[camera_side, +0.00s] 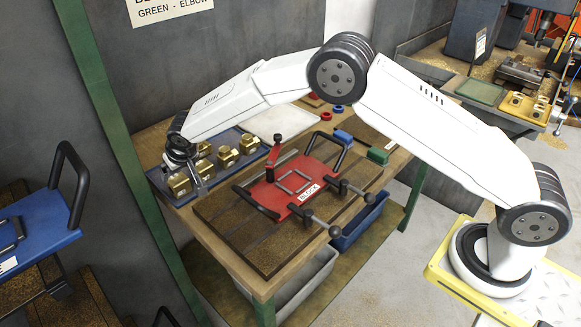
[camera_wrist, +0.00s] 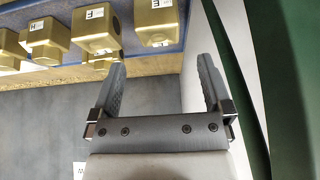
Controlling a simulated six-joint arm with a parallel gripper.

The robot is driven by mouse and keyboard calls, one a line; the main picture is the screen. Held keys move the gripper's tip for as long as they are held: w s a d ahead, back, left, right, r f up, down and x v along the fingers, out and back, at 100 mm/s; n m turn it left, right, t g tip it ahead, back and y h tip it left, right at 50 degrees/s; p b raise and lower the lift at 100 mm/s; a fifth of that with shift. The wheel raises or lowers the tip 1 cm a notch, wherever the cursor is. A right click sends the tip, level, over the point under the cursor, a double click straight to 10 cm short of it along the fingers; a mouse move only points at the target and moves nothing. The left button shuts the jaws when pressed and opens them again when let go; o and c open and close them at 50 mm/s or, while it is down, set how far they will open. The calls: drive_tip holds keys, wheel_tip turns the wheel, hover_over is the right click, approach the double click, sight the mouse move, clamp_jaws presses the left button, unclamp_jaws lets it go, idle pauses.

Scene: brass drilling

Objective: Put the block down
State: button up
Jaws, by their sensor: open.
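Several brass blocks sit on a blue tray (camera_side: 158,176) at the left end of the table. The nearest brass block (camera_side: 179,185) is right by my gripper (camera_side: 197,178). In the wrist view my gripper (camera_wrist: 161,62) is open, with nothing between its fingers. A labelled brass block (camera_wrist: 157,24) lies just beyond the gap between the fingertips, on the tray's blue surface (camera_wrist: 190,50). Another labelled block (camera_wrist: 96,28) is just beyond the left fingertip; I cannot tell if they touch. The red fixture (camera_side: 268,195) marked BLOCK stands mid-table and looks empty.
The red fixture has black handles and clamp rods with ball ends (camera_side: 335,231). A pale tray (camera_side: 283,123) lies behind the blue tray. A green post (camera_side: 105,105) rises close to the left of the table.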

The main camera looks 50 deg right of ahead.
sight(177, 179)
drive_tip(key=shift+x, duration=1.3)
drive_tip(key=shift+x, duration=2.55)
drive_tip(key=shift+d, duration=0.1)
clamp_jaws()
drive_tip(key=shift+w+r, duration=0.15)
drive_tip(key=shift+r, duration=0.05)
